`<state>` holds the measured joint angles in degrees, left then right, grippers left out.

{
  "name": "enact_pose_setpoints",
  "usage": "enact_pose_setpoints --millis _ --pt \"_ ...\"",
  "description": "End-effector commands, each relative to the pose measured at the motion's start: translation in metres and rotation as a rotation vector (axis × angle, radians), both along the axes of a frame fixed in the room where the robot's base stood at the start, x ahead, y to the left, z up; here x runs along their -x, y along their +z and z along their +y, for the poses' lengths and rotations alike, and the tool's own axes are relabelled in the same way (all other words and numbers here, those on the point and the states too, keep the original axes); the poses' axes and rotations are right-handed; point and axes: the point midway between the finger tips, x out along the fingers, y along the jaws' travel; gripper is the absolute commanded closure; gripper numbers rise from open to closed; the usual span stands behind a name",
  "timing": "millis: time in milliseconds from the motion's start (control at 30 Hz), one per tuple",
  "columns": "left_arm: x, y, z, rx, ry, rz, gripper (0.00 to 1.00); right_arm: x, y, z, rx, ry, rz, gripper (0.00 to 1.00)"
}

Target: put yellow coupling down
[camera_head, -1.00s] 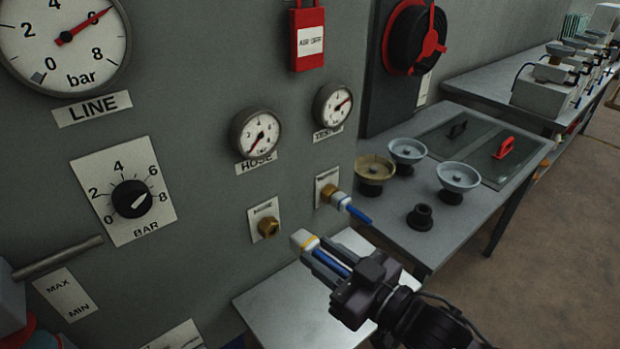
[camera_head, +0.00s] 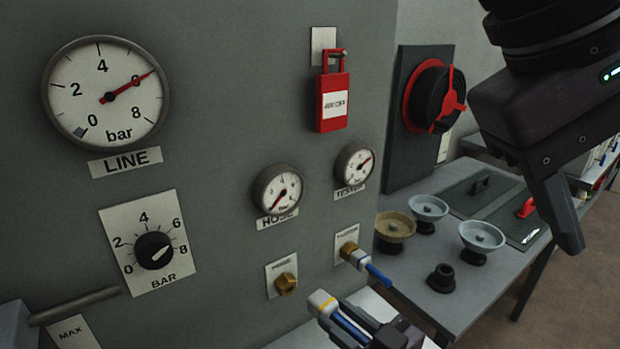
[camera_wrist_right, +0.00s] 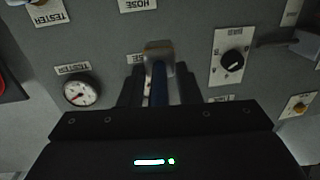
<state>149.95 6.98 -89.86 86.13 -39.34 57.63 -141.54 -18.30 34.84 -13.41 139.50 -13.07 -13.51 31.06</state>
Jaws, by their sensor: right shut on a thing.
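The coupling (camera_head: 322,303) is pale with a yellow band, at the bottom middle of the head view. A blue piece (camera_head: 350,328) runs back from it between the fingers. My right gripper (camera_head: 338,324) is shut on it, below the brass port (camera_head: 286,283) and apart from it. In the right wrist view the coupling (camera_wrist_right: 158,52) is between the dark fingers, its tip towards the grey panel. A dark gripper-like part of mine (camera_head: 545,130) fills the upper right of the head view; I cannot tell its jaw state.
A second coupling (camera_head: 358,260) with a blue end sits on the right-hand port. A pale shelf (camera_head: 300,338) lies below the panel. A red lock (camera_head: 332,100) hangs on the panel.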

Motion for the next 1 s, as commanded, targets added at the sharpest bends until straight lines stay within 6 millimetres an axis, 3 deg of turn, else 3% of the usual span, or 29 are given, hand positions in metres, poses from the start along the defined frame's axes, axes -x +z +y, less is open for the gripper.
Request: enact_pose_setpoints --millis 33,200,300,433,600,700,867,1000 --pt "-0.021 -0.022 0.006 -0.058 0.058 0.017 0.44 0.000 0.001 0.000 -0.001 0.000 -0.002 1.00" --pt "-0.086 -0.089 0.043 -0.257 0.271 0.068 0.44 0.000 0.001 0.000 -0.001 0.000 -0.002 1.00" --pt "-0.119 -0.123 0.074 -0.370 0.397 0.093 0.44 0.000 0.001 0.000 -0.001 0.000 -0.002 1.00" --pt "-0.149 -0.154 0.113 -0.490 0.538 0.115 0.44 0.000 0.001 0.000 -0.001 0.000 -0.002 1.00" --pt "-0.170 -0.175 0.149 -0.585 0.658 0.128 0.44 0.000 0.001 0.000 -0.001 0.000 -0.002 1.00" --pt "-0.175 -0.181 0.159 -0.610 0.688 0.131 0.44 0.000 0.001 0.000 -0.001 0.000 -0.002 1.00" --pt "-0.176 -0.196 0.162 -0.618 0.695 0.136 0.44 0.000 0.001 0.000 -0.001 0.000 -0.002 1.00" --pt "-0.175 -0.220 0.162 -0.616 0.693 0.137 0.44 0.000 0.001 0.000 -0.001 0.000 -0.002 1.00"
